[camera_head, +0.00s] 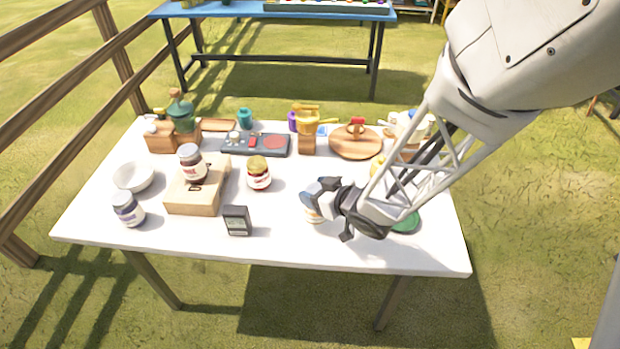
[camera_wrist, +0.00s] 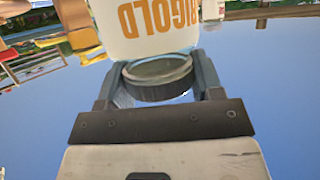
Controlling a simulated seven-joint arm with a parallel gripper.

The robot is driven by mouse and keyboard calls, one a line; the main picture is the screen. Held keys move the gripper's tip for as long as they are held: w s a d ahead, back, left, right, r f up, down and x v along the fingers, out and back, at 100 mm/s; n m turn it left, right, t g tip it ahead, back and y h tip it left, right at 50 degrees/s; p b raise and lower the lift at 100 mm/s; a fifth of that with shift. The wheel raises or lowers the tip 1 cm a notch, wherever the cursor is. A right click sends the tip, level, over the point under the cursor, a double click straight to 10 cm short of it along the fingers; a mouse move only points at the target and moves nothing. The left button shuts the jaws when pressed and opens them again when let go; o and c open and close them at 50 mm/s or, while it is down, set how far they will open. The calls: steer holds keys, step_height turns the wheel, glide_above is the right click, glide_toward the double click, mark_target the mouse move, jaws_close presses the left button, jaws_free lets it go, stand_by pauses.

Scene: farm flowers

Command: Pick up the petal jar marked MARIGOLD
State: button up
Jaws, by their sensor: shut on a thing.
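My gripper (camera_head: 322,194) is at the right front part of the white table (camera_head: 290,245). In the wrist view, its two fingers (camera_wrist: 158,75) are closed on the dark lid of a pale jar (camera_wrist: 118,30). In the head view this marigold jar (camera_head: 313,214) is mostly hidden behind the gripper. I cannot tell whether it touches the table.
Other jars stand left: one (camera_head: 190,162) on a cardboard box (camera_head: 194,205), a red-labelled one (camera_head: 259,174), and a purple one (camera_head: 128,210). A small dark display (camera_head: 237,221) is near the front. A round wooden board (camera_head: 345,148) lies behind. The front middle is clear.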

steer(key=shift+s+d+r, duration=0.1)
steer(key=shift+s+d, duration=0.2)
steer(key=shift+s, duration=0.4)
steer(key=shift+s+d+r, duration=0.1)
steer(key=shift+s+d, duration=0.15)
steer(key=shift+s, duration=0.4)
steer(key=shift+s+d+r, duration=0.1)
steer(key=shift+s+d, duration=0.2)
steer(key=shift+s, duration=0.4)
steer(key=shift+d, duration=0.15)
